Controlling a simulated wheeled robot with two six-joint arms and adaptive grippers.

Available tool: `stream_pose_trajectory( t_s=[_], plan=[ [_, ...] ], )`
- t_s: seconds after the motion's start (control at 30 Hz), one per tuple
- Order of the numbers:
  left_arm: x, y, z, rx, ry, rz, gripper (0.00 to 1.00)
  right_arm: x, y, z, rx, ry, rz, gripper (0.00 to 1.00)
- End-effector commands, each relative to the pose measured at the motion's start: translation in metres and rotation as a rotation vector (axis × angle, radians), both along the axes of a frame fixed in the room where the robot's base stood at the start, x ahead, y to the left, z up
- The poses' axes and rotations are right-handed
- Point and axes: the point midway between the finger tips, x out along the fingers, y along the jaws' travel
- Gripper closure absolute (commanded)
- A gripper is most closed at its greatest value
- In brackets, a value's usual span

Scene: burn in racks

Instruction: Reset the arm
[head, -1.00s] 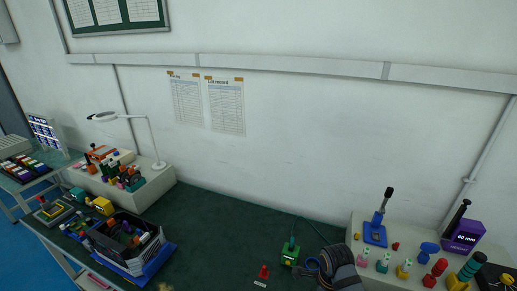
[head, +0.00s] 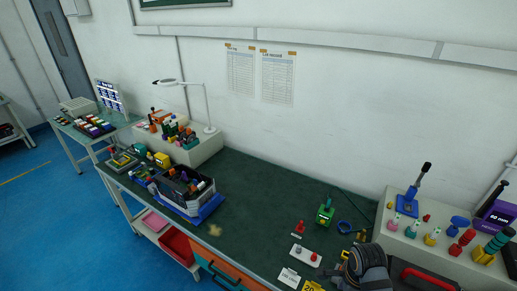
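A dark grey, banded part of my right arm (head: 368,265) shows at the bottom edge of the head view, right of the middle. It hangs over the front of the green bench top (head: 262,190). Dark parts near its left side may be my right gripper, but its fingers cannot be made out. My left arm and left gripper are not in view. No held object can be seen.
A green block (head: 326,214), a red-knobbed piece (head: 300,228) and a white plate (head: 305,255) lie near the arm. A raised shelf (head: 385,235) with several coloured knobs stands right. A blue-and-grey bin (head: 182,200) stands left. The bench middle is clear.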

Motion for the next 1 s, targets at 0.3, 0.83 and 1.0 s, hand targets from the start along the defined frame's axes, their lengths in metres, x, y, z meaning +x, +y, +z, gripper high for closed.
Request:
stream_pose_trajectory(
  t_s=[0.3, 0.83, 1.0],
  plan=[
    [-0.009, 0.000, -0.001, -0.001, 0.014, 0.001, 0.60, -0.026, 0.003, 0.006, -0.070, -0.065, 0.562, 0.57],
    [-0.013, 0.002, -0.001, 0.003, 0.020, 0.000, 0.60, -0.071, 0.006, 0.044, -0.342, -0.116, 1.711, 0.57],
    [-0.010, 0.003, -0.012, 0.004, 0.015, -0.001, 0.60, -0.068, 0.003, 0.007, -0.369, -0.095, 1.838, 0.57]
  ],
)
